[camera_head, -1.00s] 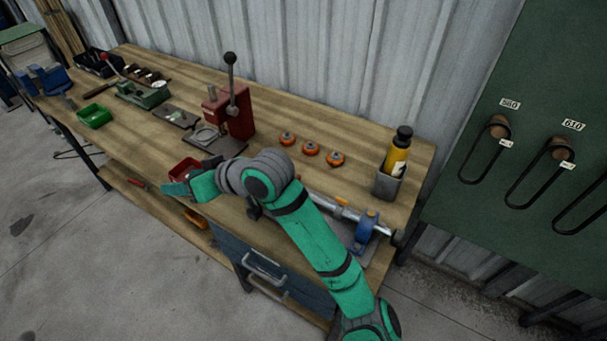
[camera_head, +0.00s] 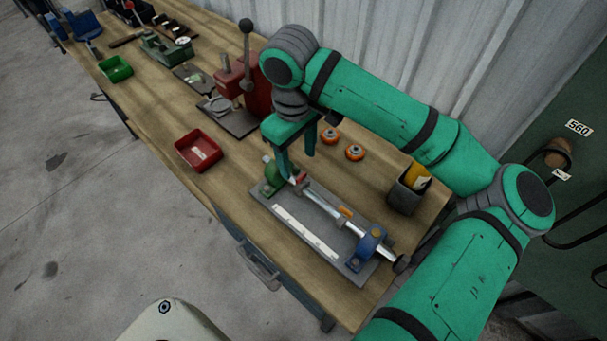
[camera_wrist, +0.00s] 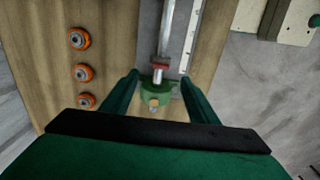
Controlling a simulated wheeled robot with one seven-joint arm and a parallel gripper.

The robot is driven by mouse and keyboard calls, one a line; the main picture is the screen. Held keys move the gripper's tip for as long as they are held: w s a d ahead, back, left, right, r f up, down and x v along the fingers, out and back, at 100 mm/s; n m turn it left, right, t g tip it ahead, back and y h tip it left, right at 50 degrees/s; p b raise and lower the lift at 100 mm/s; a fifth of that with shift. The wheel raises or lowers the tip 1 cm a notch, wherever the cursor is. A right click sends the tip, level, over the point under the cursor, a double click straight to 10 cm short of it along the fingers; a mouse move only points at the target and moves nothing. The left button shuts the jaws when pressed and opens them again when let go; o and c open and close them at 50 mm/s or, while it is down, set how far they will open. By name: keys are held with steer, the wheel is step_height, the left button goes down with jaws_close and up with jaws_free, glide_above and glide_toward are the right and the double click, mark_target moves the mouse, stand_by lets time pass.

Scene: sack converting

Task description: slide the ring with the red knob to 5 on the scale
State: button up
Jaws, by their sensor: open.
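A slide fixture lies on the bench, with a steel rod (camera_head: 325,208) between a green end block (camera_head: 272,178) and a blue end block (camera_head: 371,240). A white scale strip (camera_head: 305,232) runs beside the rod; I cannot read its numbers. In the wrist view the ring with the red knob (camera_wrist: 160,64) sits on the rod close to the green end block (camera_wrist: 157,97), beside the scale strip (camera_wrist: 190,38). My gripper (camera_head: 297,160) is open above the green end of the rod. In the wrist view its fingers (camera_wrist: 159,88) stand apart either side of that end, holding nothing.
A red tray (camera_head: 198,151) and a red lever press (camera_head: 240,82) stand to the left. Orange-rimmed wheels (camera_head: 355,153) lie behind the fixture. A grey holder (camera_head: 405,198) stands behind the blue end. An orange piece (camera_head: 345,212) shows along the rod.

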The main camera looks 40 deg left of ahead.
mark_target(300, 180)
steer(key=f, duration=0.9)
steer(key=shift+w+d, duration=0.15)
steer(key=shift+w, duration=0.1)
steer(key=shift+f, duration=0.35)
steer(key=shift+s+f, duration=0.15)
steer(key=shift+f, duration=0.2)
steer(key=shift+c, duration=0.2)
jaws_close()
